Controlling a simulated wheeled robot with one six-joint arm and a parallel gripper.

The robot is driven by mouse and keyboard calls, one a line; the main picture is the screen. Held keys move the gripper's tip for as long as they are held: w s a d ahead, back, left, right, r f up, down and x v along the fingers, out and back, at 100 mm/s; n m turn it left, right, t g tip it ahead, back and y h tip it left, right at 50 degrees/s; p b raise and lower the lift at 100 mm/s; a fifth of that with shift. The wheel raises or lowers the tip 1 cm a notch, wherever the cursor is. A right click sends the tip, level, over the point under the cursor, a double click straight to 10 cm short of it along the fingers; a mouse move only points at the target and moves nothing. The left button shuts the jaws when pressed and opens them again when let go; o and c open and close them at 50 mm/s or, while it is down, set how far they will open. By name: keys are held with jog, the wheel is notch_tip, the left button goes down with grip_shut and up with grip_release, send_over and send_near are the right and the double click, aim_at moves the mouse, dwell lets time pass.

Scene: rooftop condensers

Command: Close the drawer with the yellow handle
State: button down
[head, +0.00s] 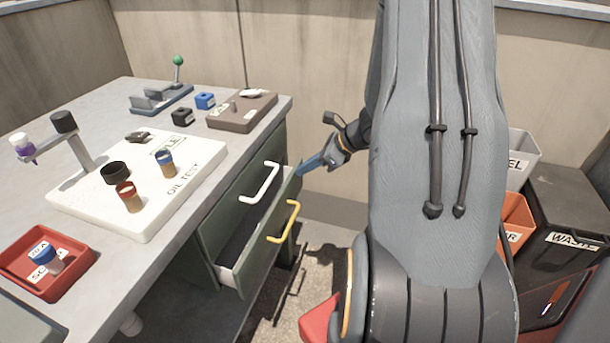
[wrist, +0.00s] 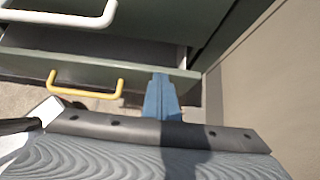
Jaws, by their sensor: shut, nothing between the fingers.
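The drawer with the yellow handle (head: 285,222) is the lower one under the bench, and it stands pulled out with its dark inside showing. Its front panel (head: 262,258) faces right in the head view. In the wrist view the yellow handle (wrist: 85,84) is left of my fingers. My gripper (head: 304,167) is shut and empty, with its blue fingertips at the far end of the drawer front. In the wrist view the fingertips (wrist: 161,80) overlap the drawer front's top edge, right of the handle. I cannot tell whether they touch it.
The upper drawer with a white handle (head: 260,183) is shut above the open one. The workbench (head: 105,255) carries a white oil test board (head: 90,205), a red tray (head: 75,285) and small blocks. Bins, including a black waste bin (head: 565,200), stand at the right. A wall closes the back.

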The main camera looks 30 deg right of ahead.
jog(key=shift+w+a, duration=0.35)
jog(key=shift+w, duration=0.1)
jog(key=s+d+f+p+v, duration=0.1)
jog(key=s+f+v, duration=0.1)
jog(key=v, duration=1.1)
notch_tip(320, 180, down, 9)
jog(key=s+d+t+y+b, duration=0.2)
jog(key=d+t+y+b, duration=0.1)
jog(key=t+y+b, duration=0.3)
jog(key=w+a+t+p, duration=0.1)
jog(key=w+a, duration=0.7)
jog(key=w, duration=0.3)
jog(key=shift+a, duration=0.35)
jog(key=shift+w+h, duration=0.25)
jog(key=shift+h, duration=0.05)
